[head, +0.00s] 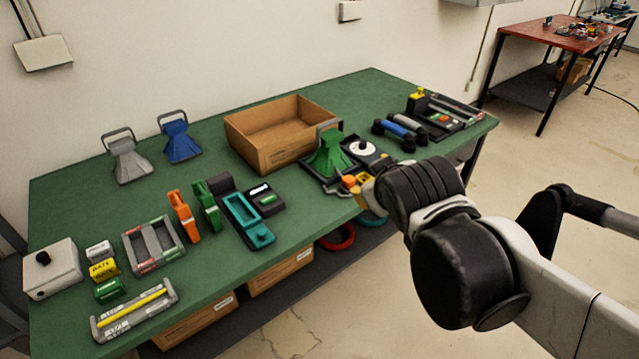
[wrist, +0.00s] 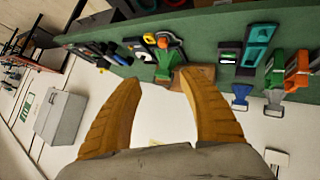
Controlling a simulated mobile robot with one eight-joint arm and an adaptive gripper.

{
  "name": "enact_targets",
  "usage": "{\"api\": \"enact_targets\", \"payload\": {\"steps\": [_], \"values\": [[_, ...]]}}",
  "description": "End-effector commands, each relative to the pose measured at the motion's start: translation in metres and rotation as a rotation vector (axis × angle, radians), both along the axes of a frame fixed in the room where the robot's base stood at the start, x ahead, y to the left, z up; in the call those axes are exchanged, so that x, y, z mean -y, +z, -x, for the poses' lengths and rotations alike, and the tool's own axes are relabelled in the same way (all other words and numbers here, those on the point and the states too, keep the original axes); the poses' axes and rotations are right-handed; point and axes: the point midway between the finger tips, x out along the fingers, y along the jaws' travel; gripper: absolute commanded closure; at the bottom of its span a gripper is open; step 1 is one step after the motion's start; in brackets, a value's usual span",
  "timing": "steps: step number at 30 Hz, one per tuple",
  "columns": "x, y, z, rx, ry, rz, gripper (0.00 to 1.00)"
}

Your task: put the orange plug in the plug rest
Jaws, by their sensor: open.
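A small orange piece (head: 348,181), which looks like the orange plug, sits at the table's front edge, in front of the green horn (head: 330,155). In the wrist view the orange piece (wrist: 163,41) shows beyond my fingertips, beside a round yellow piece (wrist: 149,38). My gripper (wrist: 159,77) is open, with nothing between its two tan fingers. In the head view it is beside the orange piece, partly hidden by my wrist; I cannot tell the exact gap. I cannot pick out the plug rest with certainty.
The green table (head: 230,285) holds a wooden box (head: 270,150), an orange handset (head: 182,217), a green handset (head: 207,207), a teal tray (head: 262,236) and grey and blue horns. A black box with a white dial (head: 363,148) stands beside the green horn.

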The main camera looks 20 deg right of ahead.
Motion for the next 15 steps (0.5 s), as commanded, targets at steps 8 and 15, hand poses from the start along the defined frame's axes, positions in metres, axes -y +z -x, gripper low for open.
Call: {"api": "enact_targets", "payload": {"steps": [8,15], "values": [[-0.073,-0.048,0.082,-0.214,-0.077,-0.377,0.51],[-0.075,-0.05,0.085,-0.225,-0.082,-0.391,0.51]]}}
